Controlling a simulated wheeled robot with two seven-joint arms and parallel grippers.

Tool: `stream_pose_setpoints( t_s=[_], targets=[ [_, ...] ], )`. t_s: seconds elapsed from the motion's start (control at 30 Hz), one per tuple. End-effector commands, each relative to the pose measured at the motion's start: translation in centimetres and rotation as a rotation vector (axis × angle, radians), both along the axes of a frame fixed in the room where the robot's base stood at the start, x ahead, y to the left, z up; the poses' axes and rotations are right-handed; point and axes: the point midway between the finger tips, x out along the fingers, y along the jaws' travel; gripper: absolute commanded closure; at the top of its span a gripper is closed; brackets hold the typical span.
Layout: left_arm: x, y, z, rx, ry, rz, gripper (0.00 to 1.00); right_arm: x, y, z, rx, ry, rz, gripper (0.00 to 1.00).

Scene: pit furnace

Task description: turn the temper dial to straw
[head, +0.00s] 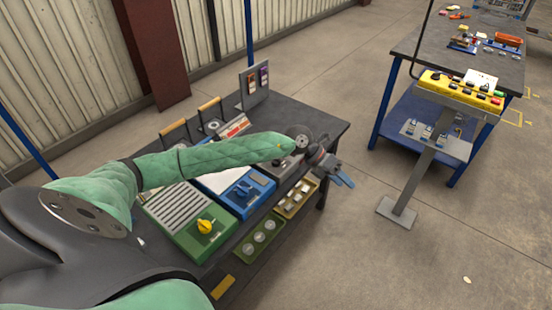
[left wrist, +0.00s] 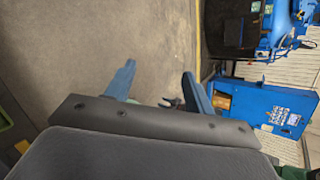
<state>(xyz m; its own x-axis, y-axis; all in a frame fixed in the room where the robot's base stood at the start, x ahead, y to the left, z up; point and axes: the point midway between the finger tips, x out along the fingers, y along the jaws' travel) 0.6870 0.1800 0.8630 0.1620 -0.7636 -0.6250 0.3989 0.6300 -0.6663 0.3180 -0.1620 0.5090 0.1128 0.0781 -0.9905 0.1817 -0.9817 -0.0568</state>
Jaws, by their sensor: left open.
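A green box with a yellow knob (head: 205,226) sits at the near end of the dark bench. A blue box with a blue knob (head: 242,190) is beside it, and a grey box (head: 284,167) lies farther along, partly hidden by my left arm. Any markings are too small to read, so I cannot tell which control is the temper dial. My left gripper (head: 344,176) is open and empty past the bench's right edge, apart from the knobs. Its two blue fingers stand spread in the left wrist view (left wrist: 158,70). My right gripper is not in view.
Trays with round and small pieces (head: 264,238) sit along the bench's front side. An upright panel (head: 255,88) stands at its back.

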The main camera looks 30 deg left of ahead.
Motion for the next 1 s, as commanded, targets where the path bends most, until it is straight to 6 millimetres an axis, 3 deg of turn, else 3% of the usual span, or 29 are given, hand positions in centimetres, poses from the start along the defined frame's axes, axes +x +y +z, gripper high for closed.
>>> stream_pose_setpoints(
  t_s=[0.03, 0.2, 0.3, 0.4, 0.53, 0.7, 1.0],
  targets=[
    [0.9, 3.2, -0.6, 0.118, 0.005, -0.017, 0.47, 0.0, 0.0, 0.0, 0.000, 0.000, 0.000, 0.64],
    [2.7, 14.1, -1.8, 0.500, 0.069, -0.041, 0.47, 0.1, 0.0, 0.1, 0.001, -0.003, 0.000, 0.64],
    [3.2, 19.8, -1.4, 0.675, 0.116, -0.031, 0.47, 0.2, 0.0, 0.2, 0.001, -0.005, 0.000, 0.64],
    [3.4, 23.9, -0.7, 0.795, 0.155, -0.015, 0.47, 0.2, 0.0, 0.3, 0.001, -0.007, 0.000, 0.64],
    [3.4, 26.5, -0.1, 0.869, 0.182, -0.002, 0.47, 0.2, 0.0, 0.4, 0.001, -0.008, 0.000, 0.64],
    [3.3, 26.8, -0.8, 0.880, 0.189, -0.001, 0.47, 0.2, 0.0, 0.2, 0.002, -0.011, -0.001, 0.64],
    [3.3, 26.7, -4.1, 0.876, 0.189, -0.001, 0.47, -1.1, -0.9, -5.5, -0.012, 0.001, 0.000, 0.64]
  ],
)
